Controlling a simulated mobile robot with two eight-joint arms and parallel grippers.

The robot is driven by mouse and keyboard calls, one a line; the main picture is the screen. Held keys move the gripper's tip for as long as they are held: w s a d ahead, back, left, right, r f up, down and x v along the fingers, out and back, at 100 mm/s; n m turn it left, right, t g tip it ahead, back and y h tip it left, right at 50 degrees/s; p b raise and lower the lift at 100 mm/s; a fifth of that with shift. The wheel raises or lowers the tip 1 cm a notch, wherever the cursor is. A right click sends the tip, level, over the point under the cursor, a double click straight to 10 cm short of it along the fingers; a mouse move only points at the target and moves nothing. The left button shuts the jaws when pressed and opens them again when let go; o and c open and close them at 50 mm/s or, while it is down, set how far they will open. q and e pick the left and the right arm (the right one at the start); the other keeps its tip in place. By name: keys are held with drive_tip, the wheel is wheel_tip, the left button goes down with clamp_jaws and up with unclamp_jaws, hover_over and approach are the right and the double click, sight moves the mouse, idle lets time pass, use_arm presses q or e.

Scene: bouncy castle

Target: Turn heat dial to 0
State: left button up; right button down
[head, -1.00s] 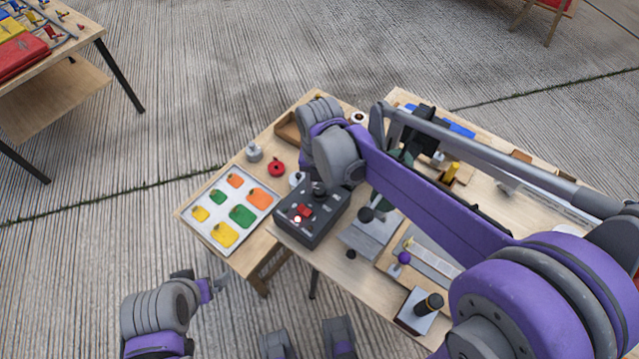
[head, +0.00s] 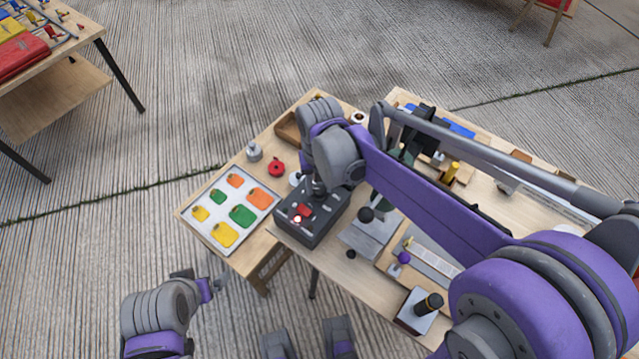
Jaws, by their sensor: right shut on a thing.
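A dark grey control box (head: 312,229) stands near the left front of the table, with a red switch (head: 305,210) and a small lit light (head: 297,219) on its top. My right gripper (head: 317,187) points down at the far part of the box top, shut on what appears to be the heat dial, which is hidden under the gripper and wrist. The dial's setting cannot be read. My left gripper (head: 217,284) is at the lower left, away from the table, over the floor; its fingers are too small and partly hidden to judge.
A tray (head: 216,246) of orange, green and yellow pieces lies left of the box. A red round item (head: 276,169) and a grey weight-like item (head: 254,152) stand behind it. A black-handled tool (head: 428,304) and a purple knob (head: 403,257) are to the right.

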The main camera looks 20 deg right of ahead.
sight(319, 189)
drive_tip(key=shift+c, duration=2.3)
unclamp_jaws()
drive_tip(key=shift+r, duration=0.1)
wheel_tip(319, 189, up, 11)
drive_tip(key=p, duration=0.1)
drive_tip(key=shift+f, duration=0.2)
